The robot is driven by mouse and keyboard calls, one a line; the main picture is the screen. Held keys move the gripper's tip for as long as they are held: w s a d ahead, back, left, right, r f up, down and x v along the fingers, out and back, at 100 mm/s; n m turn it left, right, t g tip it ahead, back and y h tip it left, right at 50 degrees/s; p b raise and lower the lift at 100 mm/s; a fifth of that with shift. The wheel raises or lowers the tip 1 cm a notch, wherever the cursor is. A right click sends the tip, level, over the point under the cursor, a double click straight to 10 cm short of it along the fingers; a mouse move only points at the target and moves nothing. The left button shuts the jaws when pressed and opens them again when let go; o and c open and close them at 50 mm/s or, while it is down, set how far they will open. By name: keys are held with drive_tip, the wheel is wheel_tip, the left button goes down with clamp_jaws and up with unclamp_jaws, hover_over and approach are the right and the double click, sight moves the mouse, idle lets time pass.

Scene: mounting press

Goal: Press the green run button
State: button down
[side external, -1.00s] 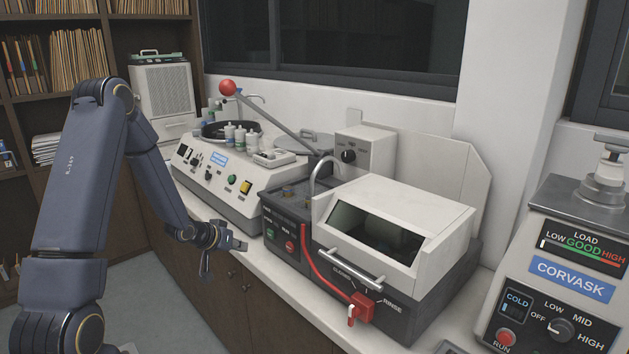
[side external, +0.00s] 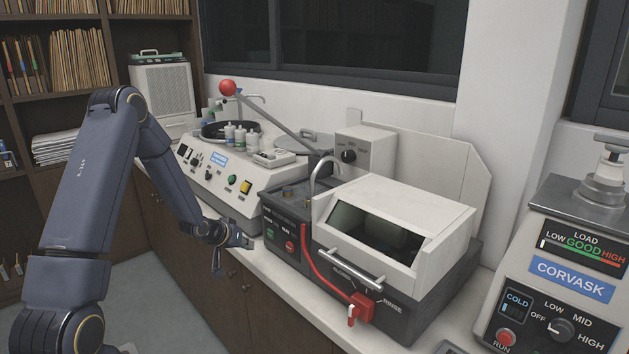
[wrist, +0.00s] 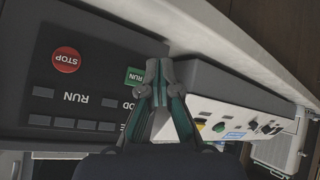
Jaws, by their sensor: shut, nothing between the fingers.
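The green run button (wrist: 135,75) is on the dark front panel of the machine with the viewing window. It also shows in the side view (side external: 270,233), left of the red stop button (side external: 290,246). In the wrist view the stop button (wrist: 66,60) is further left. My gripper (side external: 248,242) is in front of the panel's left edge, fingers shut and empty. In the wrist view the closed fingertips (wrist: 158,68) appear just right of the run button and hide part of the panel edge. They look apart from the button, though depth is hard to judge.
A white machine (side external: 215,190) with its own green and yellow buttons stands left of the panel. A red hose (side external: 313,262) and a front handle (side external: 350,268) are to the right. A CORVASK unit (side external: 570,280) is at far right. The counter edge runs below.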

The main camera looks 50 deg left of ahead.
drive_tip(key=shift+w, duration=2.1)
drive_tip(key=shift+w, duration=0.1)
drive_tip(key=shift+w, duration=0.3)
drive_tip(key=shift+w, duration=0.4)
idle(0.6)
drive_tip(key=shift+s, duration=0.8)
drive_tip(key=s, duration=0.5)
